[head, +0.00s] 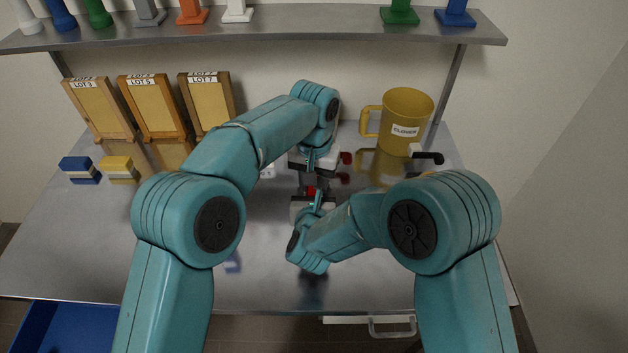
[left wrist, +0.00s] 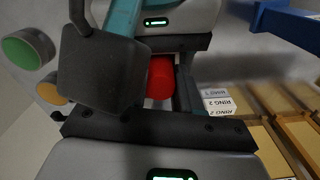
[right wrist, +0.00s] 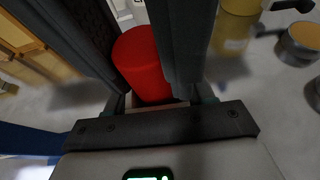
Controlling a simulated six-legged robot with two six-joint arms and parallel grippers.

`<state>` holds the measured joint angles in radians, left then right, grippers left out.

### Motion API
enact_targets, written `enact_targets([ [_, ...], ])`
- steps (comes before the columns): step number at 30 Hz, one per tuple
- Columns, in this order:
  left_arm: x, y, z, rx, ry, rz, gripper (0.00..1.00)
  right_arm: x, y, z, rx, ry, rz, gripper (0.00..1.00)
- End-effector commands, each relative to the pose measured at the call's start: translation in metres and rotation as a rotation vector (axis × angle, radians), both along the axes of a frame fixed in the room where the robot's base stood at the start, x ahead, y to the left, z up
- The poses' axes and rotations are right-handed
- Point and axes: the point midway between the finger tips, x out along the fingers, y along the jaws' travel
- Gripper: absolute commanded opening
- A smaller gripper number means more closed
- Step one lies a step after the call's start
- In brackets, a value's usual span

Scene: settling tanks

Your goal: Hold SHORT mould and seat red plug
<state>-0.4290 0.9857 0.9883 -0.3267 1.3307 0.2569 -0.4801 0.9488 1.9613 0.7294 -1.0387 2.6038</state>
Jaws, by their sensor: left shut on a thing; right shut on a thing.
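The red plug (head: 311,190) is a short red cylinder between my two grippers, above the middle of the metal table. In the right wrist view the plug (right wrist: 142,65) sits between the dark fingers of my right gripper (right wrist: 150,45), which is shut on it. My left gripper (head: 314,160) comes from the far side, facing the right gripper (head: 316,204). In the left wrist view the plug (left wrist: 160,77) shows between the left gripper's fingers, and the left gripper appears shut on it too. I cannot make out a mould marked SHORT; the grippers and arms hide much of the middle.
A yellow mug (head: 406,118) stands at the back right. Framed boards with LOT labels (head: 152,105) stand at the back left, with blue and yellow blocks (head: 120,170) before them. A shelf (head: 300,26) with stands crosses above. The front left table is clear.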

Motion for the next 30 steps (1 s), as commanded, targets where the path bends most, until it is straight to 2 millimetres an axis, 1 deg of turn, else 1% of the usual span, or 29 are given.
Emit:
enact_targets([
  [9,0.0,0.001,-0.014,0.002,0.005,0.0,0.03,0.0,0.0,0.0,0.0,0.0,0.001,0.1],
  [12,0.0,0.001,-0.016,0.004,0.006,0.001,0.03,0.0,0.001,0.0,-0.001,-0.001,0.001,0.1],
  [13,-0.001,0.001,-0.016,0.004,0.006,0.001,0.43,0.0,0.001,0.0,-0.001,-0.002,0.001,0.1],
  [20,0.0,0.002,-0.014,0.004,0.006,0.002,0.43,0.0,0.001,0.001,-0.001,-0.004,0.001,0.1],
  [23,0.001,0.002,-0.001,0.004,0.004,0.002,0.43,0.0,0.001,0.001,-0.001,-0.004,0.001,0.1],
  [26,0.001,0.001,0.022,0.002,0.0,0.001,0.43,0.0,0.001,0.0,-0.001,-0.003,0.001,0.1],
  [30,0.001,0.0,0.063,0.0,-0.002,0.001,0.43,0.0,0.0,-0.001,-0.001,0.0,0.001,0.09],
])
